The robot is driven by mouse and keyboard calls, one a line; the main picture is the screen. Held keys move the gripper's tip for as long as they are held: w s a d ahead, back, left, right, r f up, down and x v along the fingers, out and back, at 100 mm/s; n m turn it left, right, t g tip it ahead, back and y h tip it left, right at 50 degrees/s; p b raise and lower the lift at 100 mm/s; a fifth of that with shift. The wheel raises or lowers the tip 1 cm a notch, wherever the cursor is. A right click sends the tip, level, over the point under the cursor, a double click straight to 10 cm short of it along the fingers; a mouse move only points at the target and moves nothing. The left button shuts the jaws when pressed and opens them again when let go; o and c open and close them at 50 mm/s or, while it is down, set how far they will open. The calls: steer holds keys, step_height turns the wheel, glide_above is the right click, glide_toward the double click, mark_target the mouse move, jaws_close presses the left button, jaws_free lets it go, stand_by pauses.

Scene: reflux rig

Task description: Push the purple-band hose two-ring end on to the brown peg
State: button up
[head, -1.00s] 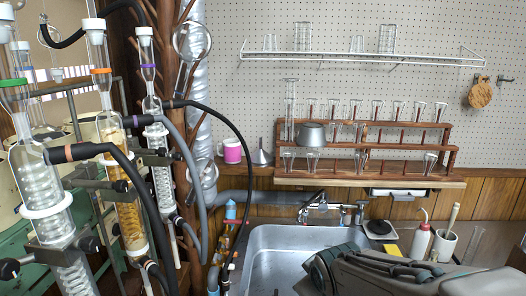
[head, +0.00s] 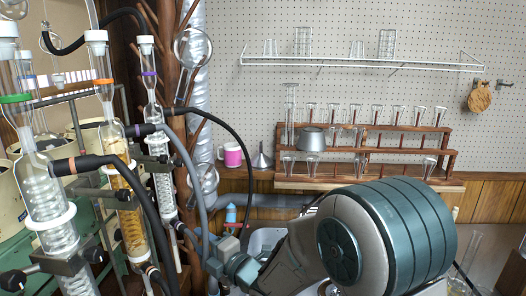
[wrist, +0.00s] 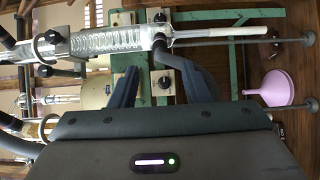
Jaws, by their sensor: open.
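I cannot tell which piece is the brown peg; a brown wooden post with several slanted pegs (head: 184,86) stands behind the hose. My gripper is low, beside the right condenser (head: 163,186). In the wrist view its open fingers (wrist: 160,85) straddle a dark hose (wrist: 176,62) below a glass condenser (wrist: 120,40), apparently without gripping it.
Glass condensers with clamps crowd the left, including an orange-banded one (head: 128,215). A black hose (head: 235,130) loops right of the post. My arm covers most of the sink.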

mark_target(185, 230)
steer(key=shift+w, duration=0.1)
steer(key=p+x, duration=0.3)
steer(key=x, duration=0.2)
steer(key=shift+a+r, duration=0.1)
steer(key=shift+r, duration=0.05)
steer(key=b+x, duration=0.2)
steer(key=shift+w+a+f+b, duration=0.3)
steer(key=shift+b, duration=0.05)
steer(key=shift+w+a+r, duration=0.15)
steer(key=shift+w+a, duration=0.15)
steer(key=shift+a, duration=0.05)
steer(key=shift+b, duration=1.6)
stand_by(0.4)
jaws_close()
